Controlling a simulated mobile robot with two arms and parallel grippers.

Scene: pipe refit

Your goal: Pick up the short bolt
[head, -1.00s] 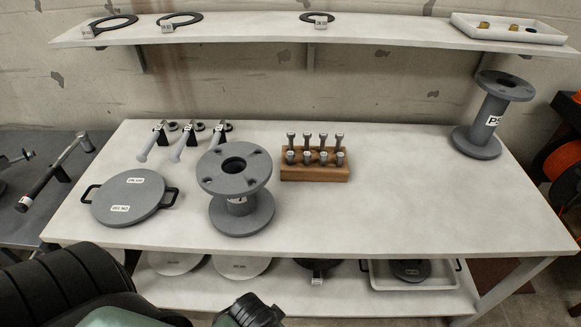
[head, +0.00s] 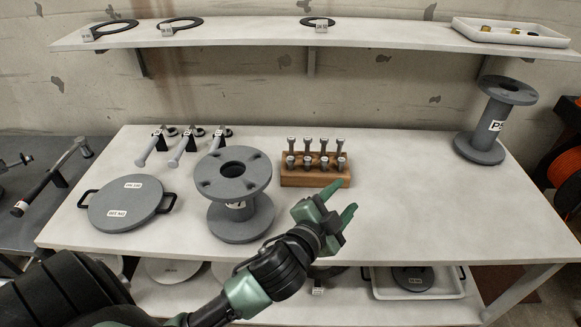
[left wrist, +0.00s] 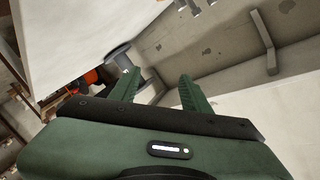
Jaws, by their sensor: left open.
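Several grey bolts (head: 324,143) stand upright in two rows in a wooden block (head: 309,180) on the table. The back row stands higher than the front row; which bolts are short is hard to tell at this size. My left gripper (head: 343,200) is open and empty, in front of the block and a little to its right, apart from it. In the left wrist view its two green fingers (left wrist: 160,92) are spread with nothing between them. My right gripper is not in view.
A grey flanged pipe spool (head: 238,215) stands left of the block, and a round plate with handles (head: 127,203) lies further left. Another spool (head: 484,138) stands at the far right. The table (head: 410,190) is clear right of the block. A shelf (head: 240,38) runs above.

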